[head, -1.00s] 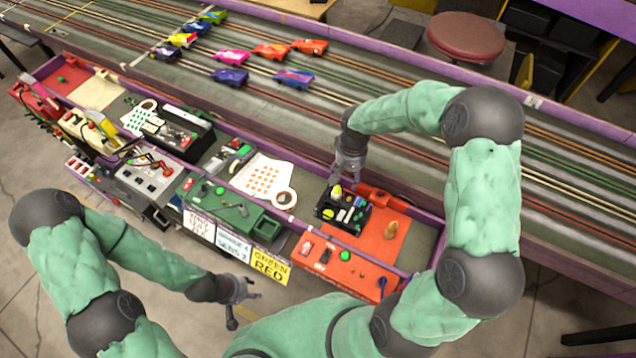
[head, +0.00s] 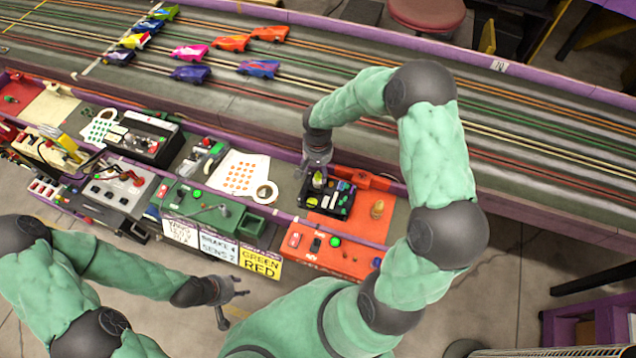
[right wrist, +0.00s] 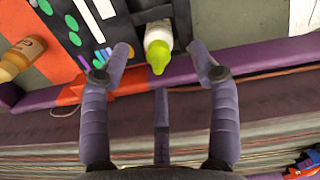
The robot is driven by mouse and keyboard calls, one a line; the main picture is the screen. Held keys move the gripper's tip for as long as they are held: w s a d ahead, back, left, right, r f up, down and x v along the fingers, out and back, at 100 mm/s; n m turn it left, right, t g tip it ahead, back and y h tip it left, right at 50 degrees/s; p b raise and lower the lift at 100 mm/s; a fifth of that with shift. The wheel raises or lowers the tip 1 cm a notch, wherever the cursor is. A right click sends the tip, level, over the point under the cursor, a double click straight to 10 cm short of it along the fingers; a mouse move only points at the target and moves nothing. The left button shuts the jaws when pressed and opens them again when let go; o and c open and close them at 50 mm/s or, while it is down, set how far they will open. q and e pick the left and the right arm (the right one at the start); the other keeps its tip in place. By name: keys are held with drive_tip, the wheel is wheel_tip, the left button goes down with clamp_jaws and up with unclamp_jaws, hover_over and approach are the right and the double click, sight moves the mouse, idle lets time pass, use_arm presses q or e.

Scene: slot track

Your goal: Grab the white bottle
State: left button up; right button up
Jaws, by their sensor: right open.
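The white bottle (right wrist: 158,34) has a yellow-green cap and lies in view between the two fingertips of my right gripper (right wrist: 160,58) in the right wrist view. The fingers are open, one on each side of the bottle, with gaps visible. In the head view the bottle (head: 318,181) stands at the back left of a black tray, just under my right gripper (head: 316,172), which partly hides it. My left gripper (head: 230,300) is open and empty in front of the bench, away from the bottle.
A tape roll (head: 265,192) lies to the left. The purple rail and slot track with several toy cars (head: 231,43) run behind.

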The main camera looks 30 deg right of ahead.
sight(318, 175)
wheel_tip(318, 175, down, 4)
drive_tip(key=shift+r+b, duration=0.1)
drive_tip(key=shift+b, duration=0.45)
clamp_jaws()
